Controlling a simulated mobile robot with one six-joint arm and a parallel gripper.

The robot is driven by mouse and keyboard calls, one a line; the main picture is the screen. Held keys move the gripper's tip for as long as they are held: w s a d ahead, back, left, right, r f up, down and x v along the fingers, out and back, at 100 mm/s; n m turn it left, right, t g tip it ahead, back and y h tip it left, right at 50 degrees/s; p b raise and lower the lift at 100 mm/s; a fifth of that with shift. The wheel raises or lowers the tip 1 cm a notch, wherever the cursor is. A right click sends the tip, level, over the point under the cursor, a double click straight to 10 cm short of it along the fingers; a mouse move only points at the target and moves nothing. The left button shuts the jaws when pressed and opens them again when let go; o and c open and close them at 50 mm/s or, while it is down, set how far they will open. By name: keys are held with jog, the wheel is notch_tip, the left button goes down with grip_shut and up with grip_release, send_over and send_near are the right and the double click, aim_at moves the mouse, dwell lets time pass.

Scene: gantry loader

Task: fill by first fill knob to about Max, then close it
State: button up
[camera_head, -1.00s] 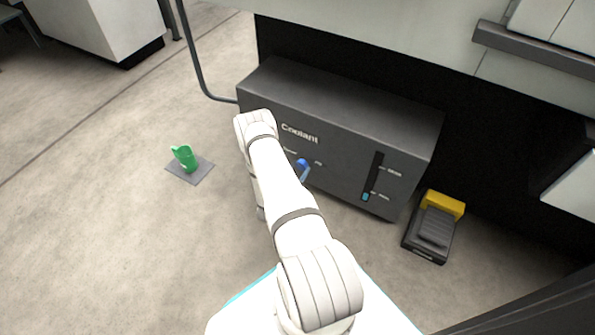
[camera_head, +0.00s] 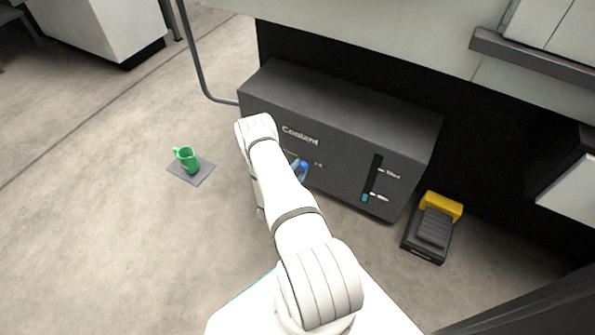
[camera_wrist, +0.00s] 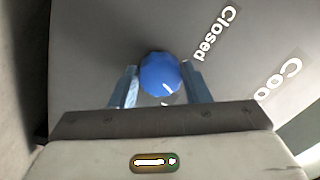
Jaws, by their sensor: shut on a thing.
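The dark coolant tank (camera_head: 340,100) stands beyond my arm, with "Coolant" lettering on its front. The blue fill knob (camera_wrist: 160,75) sits between the two fingers of my gripper (camera_wrist: 158,84) in the wrist view, and the gripper is shut on it. A white mark on the knob shows, and the word "Closed" is printed to its upper right. In the head view the knob (camera_head: 300,170) is partly hidden by my arm. The level gauge (camera_head: 375,172) is a dark vertical slot with a short blue column at its bottom, near the lower mark and well below the upper mark.
A green mug (camera_head: 187,160) stands on a grey mat (camera_head: 200,175) on the floor at left. A black pedal with a yellow top (camera_head: 441,207) lies on the floor right of the tank. The floor at left is mostly clear.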

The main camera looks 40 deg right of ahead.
jog(key=shift+s+m+p, duration=0.15)
jog(key=shift+m+p, duration=0.05)
jog(key=shift+m, duration=0.8)
jog(key=shift+s+m+p, duration=0.15)
jog(key=shift+m+p, duration=0.05)
jog(key=shift+m, duration=0.8)
jog(key=o, duration=0.7)
jog(key=shift+c, duration=0.2)
jog(key=o, duration=0.3)
jog(key=shift+w, duration=0.2)
jog(key=shift+o, duration=0.2)
jog(key=shift+a, duration=0.35)
jog(key=p+v, duration=0.2)
jog(key=v, duration=0.5)
jog(key=shift+s, duration=0.15)
